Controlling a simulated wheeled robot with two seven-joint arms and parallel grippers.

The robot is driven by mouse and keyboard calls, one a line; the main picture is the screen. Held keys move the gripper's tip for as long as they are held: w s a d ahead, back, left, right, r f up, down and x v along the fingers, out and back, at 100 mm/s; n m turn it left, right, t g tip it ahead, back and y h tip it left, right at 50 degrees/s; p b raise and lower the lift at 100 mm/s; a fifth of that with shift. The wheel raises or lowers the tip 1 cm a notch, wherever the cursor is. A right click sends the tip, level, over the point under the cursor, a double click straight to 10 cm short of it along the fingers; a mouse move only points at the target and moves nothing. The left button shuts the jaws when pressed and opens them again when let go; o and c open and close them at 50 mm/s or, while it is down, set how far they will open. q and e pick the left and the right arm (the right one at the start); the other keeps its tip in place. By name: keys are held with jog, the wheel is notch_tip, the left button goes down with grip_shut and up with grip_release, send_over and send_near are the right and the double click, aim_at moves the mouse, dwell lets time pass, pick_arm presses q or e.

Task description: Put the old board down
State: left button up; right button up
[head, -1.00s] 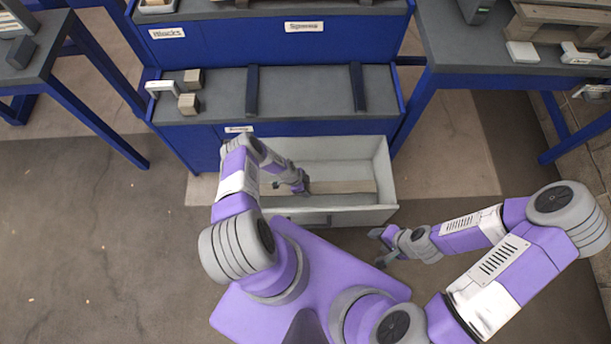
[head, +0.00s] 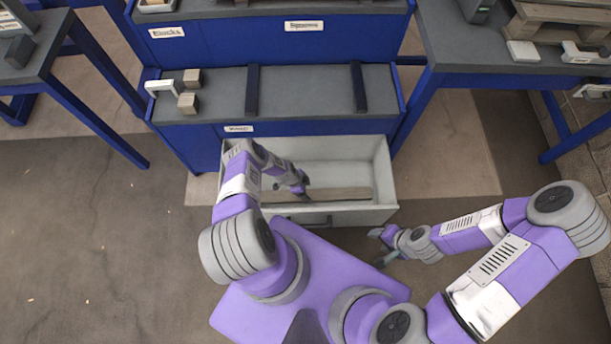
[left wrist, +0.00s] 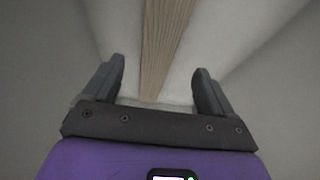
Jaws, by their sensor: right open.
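The old board (head: 340,194), a long, narrow piece of light wood, lies in the open pale grey drawer (head: 352,216) in the head view. My left gripper (head: 304,188) is inside the drawer, over the board. In the left wrist view, my left gripper (left wrist: 158,85) has its fingers spread wide. The wooden board (left wrist: 165,45) shows in the gap between them, with clear room on both sides, and neither finger touches it. My left forearm hides the drawer's left part. My right gripper (head: 381,245) is open and empty, outside the drawer at its front right.
The blue cabinet (head: 290,127) above the drawer has a grey shelf with two dark bars (head: 357,88), small wooden blocks (head: 188,102) and a white-handled item (head: 160,87). A blue-legged table (head: 480,60) stands at right, another (head: 30,78) at left. Floor at left is clear.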

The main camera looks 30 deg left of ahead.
pick_arm(q)
jog(key=shift+r, duration=0.1)
jog(key=p+v, duration=0.5)
jog(key=v, duration=0.8)
jog(key=d+r+n, duration=0.4)
jog(key=d+r, duration=0.3)
jog(key=d, duration=0.1)
jog(key=s+d+r+n+g, duration=0.1)
jog(key=s+d+r+n, duration=0.4)
jog(key=r, duration=0.3)
jog(key=s+d+r+n, duration=0.5)
jog(key=r, duration=0.4)
jog(key=shift+s+d+g, duration=0.25)
jog(key=shift+d+g, duration=0.05)
jog(key=shift+g, duration=0.1)
